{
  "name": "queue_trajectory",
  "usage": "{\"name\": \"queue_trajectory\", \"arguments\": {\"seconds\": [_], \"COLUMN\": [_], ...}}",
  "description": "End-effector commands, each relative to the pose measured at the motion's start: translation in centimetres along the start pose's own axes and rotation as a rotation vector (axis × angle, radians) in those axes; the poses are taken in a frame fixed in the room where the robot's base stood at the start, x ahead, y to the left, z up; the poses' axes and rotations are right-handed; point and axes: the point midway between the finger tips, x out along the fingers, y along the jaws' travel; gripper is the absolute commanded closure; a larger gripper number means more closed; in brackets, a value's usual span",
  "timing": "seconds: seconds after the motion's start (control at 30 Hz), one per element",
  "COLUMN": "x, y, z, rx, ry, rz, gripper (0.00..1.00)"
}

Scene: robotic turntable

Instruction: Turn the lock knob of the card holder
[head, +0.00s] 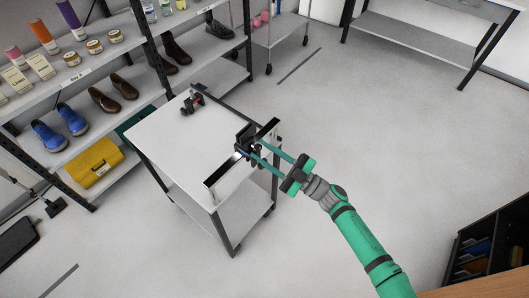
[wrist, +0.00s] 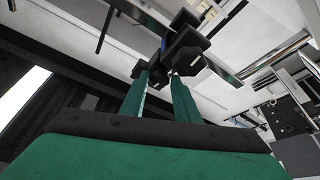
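A black block with long pale, dark-edged bars (head: 228,175) sits at the front right edge of the white table; I take it for the card holder. Its black central body (head: 243,136) lies just beyond my fingertips. In the wrist view, a dark faceted knob-like part (wrist: 190,62) stands close to the right finger. My gripper (head: 254,150) has two green fingers stretched toward the block. They also show in the wrist view (wrist: 157,78), apart with a gap between them. I cannot tell whether either finger touches the knob.
The white table top (head: 175,145) is mostly clear. A small dark device with a red part (head: 193,101) stands near its back edge. Shelves with shoes and a yellow case (head: 94,161) stand at the left. The floor (head: 330,130) to the right is free.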

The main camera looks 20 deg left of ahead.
Motion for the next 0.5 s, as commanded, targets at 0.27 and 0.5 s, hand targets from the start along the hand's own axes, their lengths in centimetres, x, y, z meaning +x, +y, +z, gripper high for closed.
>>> {"name": "queue_trajectory", "arguments": {"seconds": [0.27,0.5], "x": [0.0,-1.4], "y": [0.0,0.1], "z": [0.0,0.0], "rx": [0.000,0.000], "ry": [0.000,-0.001], "rz": [0.000,0.001], "gripper": [0.58,0.58]}}
